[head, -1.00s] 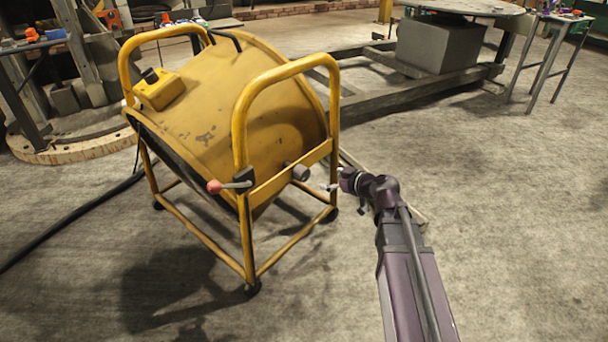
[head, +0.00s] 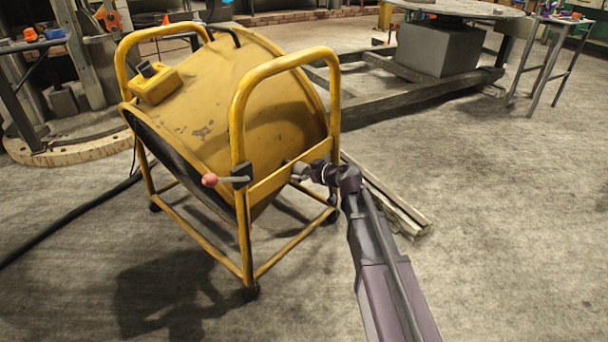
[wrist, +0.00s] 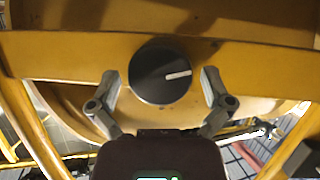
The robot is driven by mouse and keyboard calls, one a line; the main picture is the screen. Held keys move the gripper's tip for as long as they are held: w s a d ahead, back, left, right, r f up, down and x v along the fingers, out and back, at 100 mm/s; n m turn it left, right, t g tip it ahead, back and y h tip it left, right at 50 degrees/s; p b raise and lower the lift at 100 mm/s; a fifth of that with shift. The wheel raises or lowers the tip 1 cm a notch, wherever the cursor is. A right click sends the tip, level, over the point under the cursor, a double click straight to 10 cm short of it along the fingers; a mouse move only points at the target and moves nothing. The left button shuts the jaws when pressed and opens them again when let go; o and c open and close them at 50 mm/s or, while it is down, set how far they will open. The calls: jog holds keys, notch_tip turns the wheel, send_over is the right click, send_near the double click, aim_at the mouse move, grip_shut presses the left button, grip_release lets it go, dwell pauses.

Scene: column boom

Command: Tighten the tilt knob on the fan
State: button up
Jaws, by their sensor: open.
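The yellow drum fan (head: 225,105) stands tilted in its yellow tube frame. In the wrist view the tilt knob (wrist: 160,74) is a round black knob with a pale line pointing right and slightly up. It sits on the yellow side bar (wrist: 60,56) of the frame. My gripper (wrist: 163,88) is open, with one finger on each side of the knob. Small gaps show between the fingers and the knob. In the head view my gripper (head: 300,170) is at the fan's right side and hides most of the knob.
A lever with a red ball end (head: 210,180) sticks out from the frame's front post, left of my gripper. Wooden beams (head: 385,195) lie on the floor behind my arm. A black cable (head: 70,220) runs left.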

jog(key=shift+w+a+f, duration=0.15)
jog(key=shift+w+a, duration=0.05)
jog(key=shift+a, duration=0.05)
jog(key=c, duration=1)
jog(key=shift+d, duration=0.2)
jog(key=shift+w+a, duration=0.1)
